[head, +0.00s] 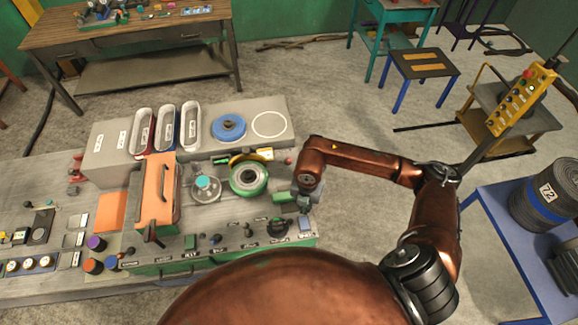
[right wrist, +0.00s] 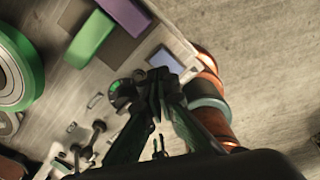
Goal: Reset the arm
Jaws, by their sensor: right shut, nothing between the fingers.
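My right arm (head: 365,163), copper-coloured with dark joints, reaches in from the right and bends down at the right end of the grey console. My right gripper (head: 303,202) is over the console's front right corner, beside a green block (head: 283,197). In the right wrist view the right gripper (right wrist: 160,78) is shut and empty, with its fingertips in front of the panel near the console edge. I cannot tell whether it touches the panel. The green block (right wrist: 90,38) also shows there. My left gripper is not in view.
The console (head: 215,225) carries a green ring (head: 248,178), a blue disc (head: 228,128), an orange box (head: 160,195) and several trays and knobs. A blue table (head: 490,230) with a dark drum (head: 545,195) stands at the right. The floor between is clear.

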